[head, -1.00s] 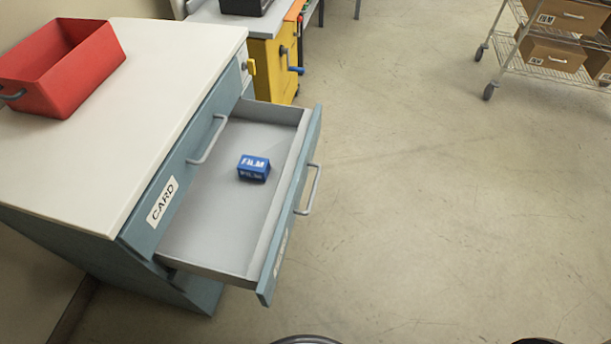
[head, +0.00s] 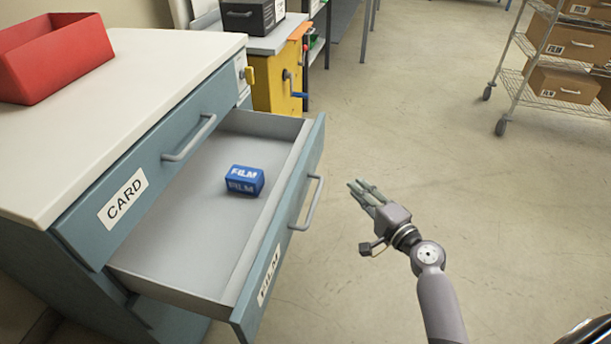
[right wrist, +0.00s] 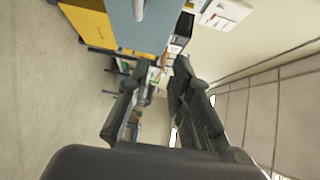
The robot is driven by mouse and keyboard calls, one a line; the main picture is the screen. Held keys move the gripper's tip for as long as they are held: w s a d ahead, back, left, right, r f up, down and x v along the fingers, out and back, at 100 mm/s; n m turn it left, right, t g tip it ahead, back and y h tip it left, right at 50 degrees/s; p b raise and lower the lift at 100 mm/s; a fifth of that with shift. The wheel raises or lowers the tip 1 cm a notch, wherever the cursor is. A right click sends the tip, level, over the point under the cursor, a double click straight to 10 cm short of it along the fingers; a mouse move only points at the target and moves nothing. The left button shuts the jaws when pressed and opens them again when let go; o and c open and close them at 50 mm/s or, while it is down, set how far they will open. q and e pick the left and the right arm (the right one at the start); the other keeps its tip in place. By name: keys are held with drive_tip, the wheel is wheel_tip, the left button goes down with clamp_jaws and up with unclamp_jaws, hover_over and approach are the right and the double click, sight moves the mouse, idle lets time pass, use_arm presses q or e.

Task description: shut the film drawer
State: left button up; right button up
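The film drawer (head: 265,270) is pulled well out of the blue-grey cabinet in the head view. Its front carries a FILM label and a grey bar handle (head: 307,203). A blue FILM box (head: 244,180) lies inside on the drawer floor. My right gripper (head: 362,188) is to the right of the drawer front, apart from it, over open floor. In the right wrist view its fingers (right wrist: 160,78) are spread with nothing between them. A blue-grey panel (right wrist: 152,28) shows at the top there. My left gripper is not in view.
The CARD drawer (head: 150,172) above is shut. A red bin (head: 55,58) stands on the white cabinet top (head: 150,75). A yellow unit with a blue crank (head: 280,80) stands behind. A wire cart with boxes (head: 560,85) is at the upper right. The floor between is clear.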

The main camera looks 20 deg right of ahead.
sight(311, 151)
drive_tip(key=shift+w+r, duration=0.15)
drive_tip(key=shift+r, duration=0.35)
drive_tip(key=shift+c, duration=0.7)
drive_tip(key=shift+w+a+r, duration=0.1)
drive_tip(key=shift+w+r, duration=0.05)
drive_tip(key=shift+w, duration=0.15)
drive_tip(key=shift+c, duration=0.6)
drive_tip(key=w, duration=0.3)
drive_tip(key=w+a, duration=0.1)
drive_tip(key=w, duration=0.2)
drive_tip(key=w+a, duration=0.1)
drive_tip(key=w, duration=0.2)
drive_tip(key=shift+w, duration=0.25)
clamp_jaws()
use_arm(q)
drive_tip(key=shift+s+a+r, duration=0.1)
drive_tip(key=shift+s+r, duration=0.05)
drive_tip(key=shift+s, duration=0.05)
use_arm(e)
drive_tip(key=shift+w+a, duration=0.45)
drive_tip(key=shift+a, duration=0.35)
drive_tip(key=shift+w+a, duration=0.45)
drive_tip(key=shift+a, duration=0.35)
drive_tip(key=shift+w, duration=0.1)
